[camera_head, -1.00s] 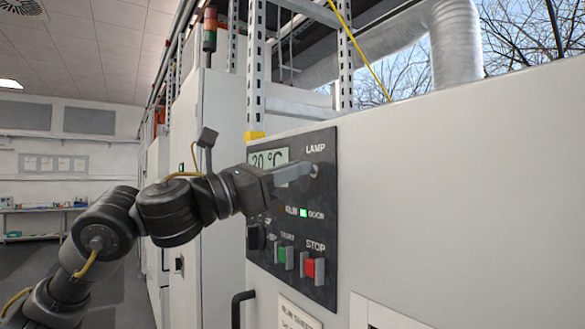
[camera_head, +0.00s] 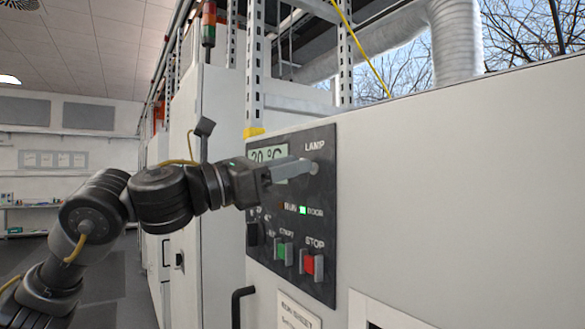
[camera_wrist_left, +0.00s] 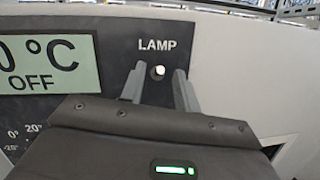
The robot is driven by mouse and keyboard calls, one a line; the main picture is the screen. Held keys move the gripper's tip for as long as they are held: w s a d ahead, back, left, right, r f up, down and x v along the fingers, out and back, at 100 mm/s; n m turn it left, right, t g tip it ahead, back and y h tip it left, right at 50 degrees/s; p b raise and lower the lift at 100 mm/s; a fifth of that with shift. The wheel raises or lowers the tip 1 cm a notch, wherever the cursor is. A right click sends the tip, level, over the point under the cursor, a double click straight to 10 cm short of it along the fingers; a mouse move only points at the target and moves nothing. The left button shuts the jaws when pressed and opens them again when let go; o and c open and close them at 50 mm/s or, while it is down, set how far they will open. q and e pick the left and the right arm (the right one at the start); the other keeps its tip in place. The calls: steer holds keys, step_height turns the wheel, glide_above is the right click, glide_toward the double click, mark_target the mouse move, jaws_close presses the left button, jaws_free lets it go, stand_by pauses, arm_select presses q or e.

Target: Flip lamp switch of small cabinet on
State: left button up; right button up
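The lamp switch (camera_wrist_left: 158,72) is a small pale toggle under the word LAMP on the dark control panel (camera_wrist_left: 118,62) of the small cabinet. In the head view the switch (camera_head: 314,168) shows at the panel's upper right, close to the fingertips. My left gripper (camera_wrist_left: 160,82) is open, with one grey finger on each side of the switch in the wrist picture. I cannot tell whether a finger touches it. In the head view my left gripper (camera_head: 298,168) reaches in from the left across the display (camera_head: 268,154). My right gripper is not in view.
Below on the panel are a green start button (camera_head: 282,251), a red stop button (camera_head: 309,264) and a black knob (camera_head: 255,234). A black handle (camera_head: 240,305) sticks out lower down. The wrist view's display (camera_wrist_left: 50,62) reads OFF. The cabinet front at right is bare.

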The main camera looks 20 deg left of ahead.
arm_select(q)
steer(key=b+v, duration=0.5)
steer(key=v, duration=0.5)
steer(key=shift+a, duration=0.1)
